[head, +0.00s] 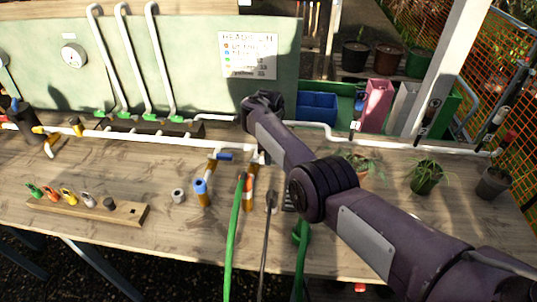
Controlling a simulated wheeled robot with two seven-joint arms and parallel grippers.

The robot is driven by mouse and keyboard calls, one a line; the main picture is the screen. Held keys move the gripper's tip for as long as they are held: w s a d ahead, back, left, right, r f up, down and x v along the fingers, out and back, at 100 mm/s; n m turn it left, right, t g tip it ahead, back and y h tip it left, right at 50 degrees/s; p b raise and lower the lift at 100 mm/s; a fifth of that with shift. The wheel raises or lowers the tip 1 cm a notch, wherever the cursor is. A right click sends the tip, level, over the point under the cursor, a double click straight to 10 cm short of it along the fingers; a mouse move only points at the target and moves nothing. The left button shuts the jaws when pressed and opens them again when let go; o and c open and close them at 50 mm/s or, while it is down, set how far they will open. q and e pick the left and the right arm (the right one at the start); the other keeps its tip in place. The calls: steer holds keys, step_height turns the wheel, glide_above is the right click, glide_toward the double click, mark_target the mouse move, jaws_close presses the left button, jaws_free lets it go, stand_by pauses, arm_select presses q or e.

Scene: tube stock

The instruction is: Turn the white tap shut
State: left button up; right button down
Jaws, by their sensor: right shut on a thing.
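The white tap (254,154) seems to sit on the white pipe along the back of the bench, and only a small pale part of it shows. My right arm comes in from the lower right and bends at its dark wrist end (262,103) above the pipe. My right gripper is shut at the tap, but its fingers are largely hidden behind my own arm. The tap's handle angle cannot be made out. My left gripper is not in view.
A blue-handled tap (222,156) stands just left. A green hose (234,230) and a grey hose (267,235) hang over the front edge. A wooden rack (125,213) lies at the left. Plants (426,177) stand at the right.

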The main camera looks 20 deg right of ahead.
stand_by(0.4)
steer(key=c, duration=1.4)
jaws_free()
steer(key=shift+o, duration=0.2)
step_height(320, 180, up, 8)
steer(key=shift+f, duration=0.1)
steer(key=shift+p, duration=0.3)
